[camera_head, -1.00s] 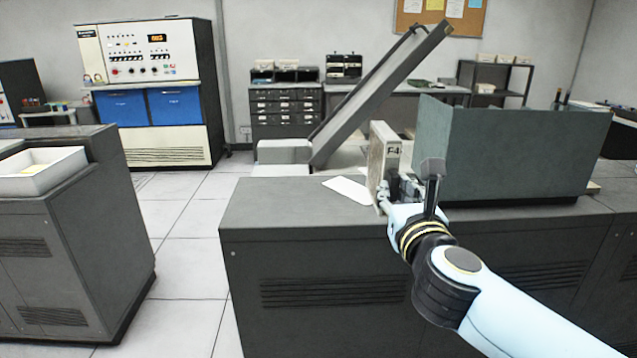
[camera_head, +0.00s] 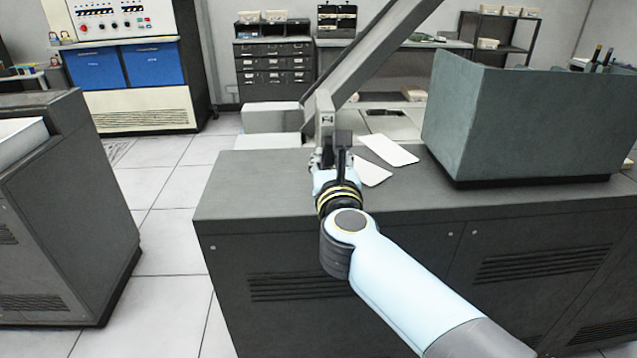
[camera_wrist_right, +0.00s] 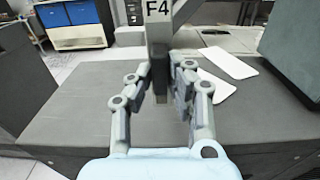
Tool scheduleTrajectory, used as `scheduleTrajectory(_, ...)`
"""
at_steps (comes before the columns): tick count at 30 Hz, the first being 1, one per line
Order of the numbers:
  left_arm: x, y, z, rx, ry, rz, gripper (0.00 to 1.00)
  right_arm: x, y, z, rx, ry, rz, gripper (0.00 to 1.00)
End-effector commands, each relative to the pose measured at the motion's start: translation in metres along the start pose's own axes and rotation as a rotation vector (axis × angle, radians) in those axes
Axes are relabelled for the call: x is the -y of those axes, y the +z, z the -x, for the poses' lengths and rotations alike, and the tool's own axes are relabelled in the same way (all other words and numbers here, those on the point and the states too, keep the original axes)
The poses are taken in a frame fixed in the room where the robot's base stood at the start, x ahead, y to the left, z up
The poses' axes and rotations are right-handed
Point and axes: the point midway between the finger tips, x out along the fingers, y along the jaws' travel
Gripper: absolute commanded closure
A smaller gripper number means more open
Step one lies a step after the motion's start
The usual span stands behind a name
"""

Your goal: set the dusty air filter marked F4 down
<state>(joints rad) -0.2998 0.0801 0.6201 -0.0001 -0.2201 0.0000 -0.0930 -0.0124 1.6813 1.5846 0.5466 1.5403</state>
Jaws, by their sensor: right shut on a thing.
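The air filter marked F4 (camera_head: 325,118) is a narrow, pale grey-beige upright piece, seen nearly edge-on in the head view. Its F4 label (camera_wrist_right: 158,9) shows at the top of the right wrist view. My right gripper (camera_head: 328,158) is shut on the filter's lower part. In the right wrist view its fingers (camera_wrist_right: 161,78) sit on both sides of the filter. The filter is over the left part of the dark grey cabinet top (camera_head: 255,185). I cannot tell whether its lower end touches that top. My left gripper is not in view.
Two white cards (camera_head: 388,150) lie on the cabinet top just right of the filter. A large grey-green box (camera_head: 540,125) stands further right. A slanted grey panel (camera_head: 375,50) rises behind the filter. The cabinet top's left part is clear.

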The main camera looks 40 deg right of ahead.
Motion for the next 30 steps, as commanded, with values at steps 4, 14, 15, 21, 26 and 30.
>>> scheduleTrajectory(4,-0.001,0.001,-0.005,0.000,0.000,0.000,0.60,-0.016,-0.010,-0.007,0.002,-0.001,-0.002,1.00)
scheduleTrajectory(14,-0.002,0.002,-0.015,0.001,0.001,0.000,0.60,-0.018,-0.050,-0.008,0.001,0.000,0.002,1.00)
scheduleTrajectory(15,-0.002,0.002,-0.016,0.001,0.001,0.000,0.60,-0.018,-0.051,-0.008,0.001,0.000,0.001,1.00)
scheduleTrajectory(21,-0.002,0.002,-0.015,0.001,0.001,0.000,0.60,-0.018,-0.051,-0.008,0.002,0.000,-0.001,1.00)
scheduleTrajectory(26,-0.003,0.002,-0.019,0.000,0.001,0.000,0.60,-0.018,-0.055,-0.008,0.002,-0.001,-0.001,1.00)
scheduleTrajectory(30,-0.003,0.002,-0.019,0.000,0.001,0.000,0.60,-0.018,-0.055,-0.007,0.001,0.000,0.000,0.72)
